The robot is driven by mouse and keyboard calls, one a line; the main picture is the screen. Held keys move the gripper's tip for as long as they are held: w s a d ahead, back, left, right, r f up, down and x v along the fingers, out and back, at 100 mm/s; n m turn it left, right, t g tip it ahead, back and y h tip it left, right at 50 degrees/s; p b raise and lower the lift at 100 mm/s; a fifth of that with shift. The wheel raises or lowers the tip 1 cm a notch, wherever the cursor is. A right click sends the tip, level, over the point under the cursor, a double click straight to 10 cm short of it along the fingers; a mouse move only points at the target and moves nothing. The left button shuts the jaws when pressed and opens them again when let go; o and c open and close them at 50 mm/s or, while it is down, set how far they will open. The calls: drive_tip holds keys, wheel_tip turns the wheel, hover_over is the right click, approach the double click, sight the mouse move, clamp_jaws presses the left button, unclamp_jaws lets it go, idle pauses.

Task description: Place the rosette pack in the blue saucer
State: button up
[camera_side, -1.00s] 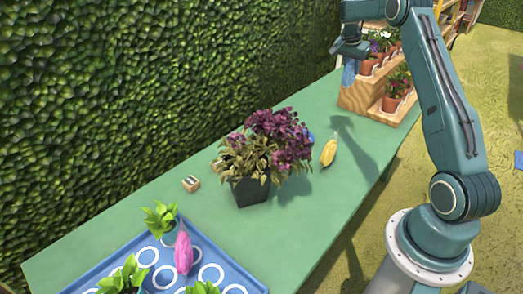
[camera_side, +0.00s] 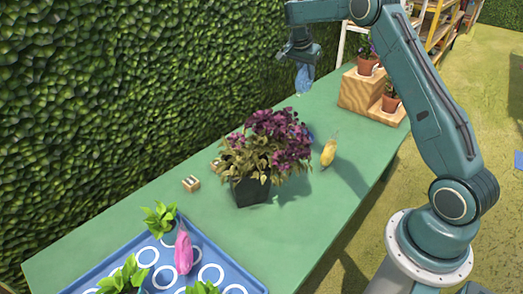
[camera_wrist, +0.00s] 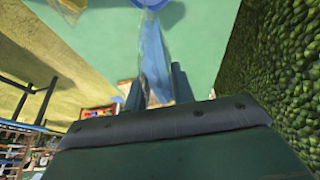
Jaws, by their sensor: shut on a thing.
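The rosette pack (camera_side: 304,80) is a blue thing in a clear wrapper. My gripper (camera_side: 302,62) is shut on it, and it hangs down above the far part of the green table. In the wrist view the pack (camera_wrist: 154,50) extends out from between my fingers (camera_wrist: 158,88). What seems to be the blue saucer (camera_side: 309,134) is mostly hidden behind the purple flowers in the side view. A blue rim of it (camera_wrist: 150,3) shows at the top edge of the wrist view, past the end of the pack.
A dark pot of purple flowers (camera_side: 262,155) stands mid-table. A yellow thing (camera_side: 328,153) lies to its right, and a small wooden block (camera_side: 191,183) to its left. A wooden step stand (camera_side: 362,93) with potted plants is at the far right. A blue tray (camera_side: 215,260) is in front.

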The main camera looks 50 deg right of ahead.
wheel_tip(320, 180, down, 15)
drive_tip(key=shift+f, duration=0.2)
idle(0.3)
drive_tip(key=shift+f, duration=0.1)
drive_tip(key=shift+f, duration=2)
drive_tip(key=shift+f, duration=0.1)
drive_tip(key=o, duration=1)
drive_tip(key=v, duration=1.2)
